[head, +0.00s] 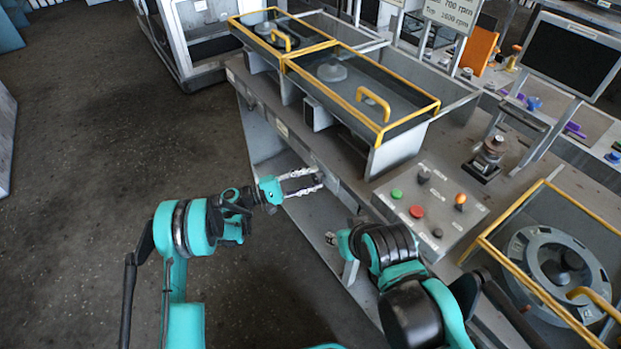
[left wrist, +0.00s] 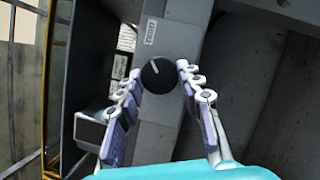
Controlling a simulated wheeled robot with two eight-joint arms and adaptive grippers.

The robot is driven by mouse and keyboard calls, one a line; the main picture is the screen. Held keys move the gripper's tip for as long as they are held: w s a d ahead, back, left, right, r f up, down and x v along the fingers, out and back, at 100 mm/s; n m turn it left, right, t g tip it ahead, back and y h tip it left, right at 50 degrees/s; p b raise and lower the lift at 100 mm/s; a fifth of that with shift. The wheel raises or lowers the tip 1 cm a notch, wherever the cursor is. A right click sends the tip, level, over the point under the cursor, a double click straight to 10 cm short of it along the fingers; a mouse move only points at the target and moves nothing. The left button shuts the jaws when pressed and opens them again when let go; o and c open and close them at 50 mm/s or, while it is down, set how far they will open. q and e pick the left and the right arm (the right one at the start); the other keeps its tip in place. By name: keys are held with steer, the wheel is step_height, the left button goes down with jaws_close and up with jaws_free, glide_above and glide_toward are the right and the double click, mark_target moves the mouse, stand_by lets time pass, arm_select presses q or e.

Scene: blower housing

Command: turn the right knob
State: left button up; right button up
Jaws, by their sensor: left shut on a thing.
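In the left wrist view, a round black knob (left wrist: 158,75) with a pale pointer line sits on the grey front of the bench. My left gripper (left wrist: 159,73) has one finger on each side of this knob and is shut on it. In the head view, my left gripper (head: 303,182) is at the bench front below the glass-topped boxes, and it hides the knob there. My right gripper (head: 331,238) shows only as a small tip beside its arm, low in front of the bench. Its fingers are too hidden to judge.
A sloped control panel (head: 430,208) with green, red and orange controls and dark knobs stands on the bench. Yellow-framed glass covers (head: 440,104) lie behind it and at the right. A small label (left wrist: 151,31) is above the gripped knob. The floor at left is clear.

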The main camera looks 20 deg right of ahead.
arm_select(q)
steer(key=shift+n, duration=0.6)
steer(key=o, duration=1.2)
steer(key=shift+c, duration=0.2)
steer(key=shift+a, duration=0.1)
steer(key=a+f, duration=0.2)
steer(key=a, duration=0.9)
steer(key=shift+a+f, duration=0.2)
steer(key=shift+a, duration=0.1)
